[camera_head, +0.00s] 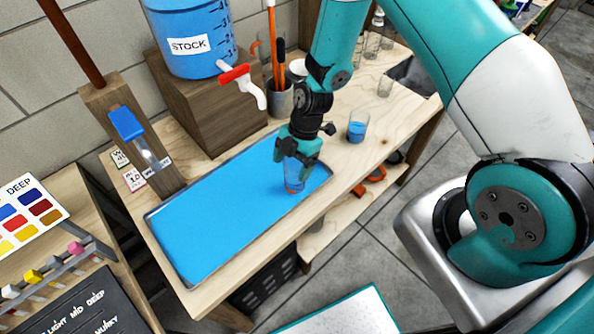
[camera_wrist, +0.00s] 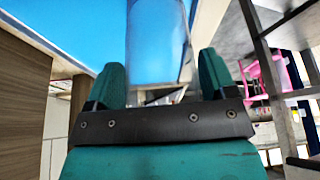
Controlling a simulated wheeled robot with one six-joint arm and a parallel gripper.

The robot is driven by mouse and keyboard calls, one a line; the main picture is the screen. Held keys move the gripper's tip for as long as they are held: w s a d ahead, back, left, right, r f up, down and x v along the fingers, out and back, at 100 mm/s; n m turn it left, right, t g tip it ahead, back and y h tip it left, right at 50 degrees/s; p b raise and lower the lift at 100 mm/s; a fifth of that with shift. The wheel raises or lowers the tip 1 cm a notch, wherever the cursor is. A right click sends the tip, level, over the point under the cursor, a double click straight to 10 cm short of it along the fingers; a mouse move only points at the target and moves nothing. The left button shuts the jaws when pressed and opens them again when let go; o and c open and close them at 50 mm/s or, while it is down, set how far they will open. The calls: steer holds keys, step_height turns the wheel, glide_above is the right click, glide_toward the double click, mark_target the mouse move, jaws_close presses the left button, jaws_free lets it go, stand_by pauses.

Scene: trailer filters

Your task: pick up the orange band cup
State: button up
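The orange band cup (camera_head: 291,172) is a clear cup with an orange band near its bottom. It stands upright, or is held, over the right part of the blue-filled tray (camera_head: 149,216). My gripper (camera_head: 297,150) comes down on it from above, with one finger on each side. In the wrist view the cup (camera_wrist: 156,45) fills most of the space between the fingers of my gripper (camera_wrist: 160,80). Whether both fingers press on it is unclear. Whether its base touches the tray is also unclear.
A cup with blue liquid (camera_head: 357,128) stands right of the tray on the wooden bench (camera_head: 378,148). A blue stock tank (camera_head: 195,45) with a red-handled tap (camera_head: 240,76) sits on a wooden block behind. Several clear glasses stand at the far right end.

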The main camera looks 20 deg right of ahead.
steer(key=c, duration=1)
steer(key=shift+o, duration=0.2)
steer(key=shift+r, duration=0.2)
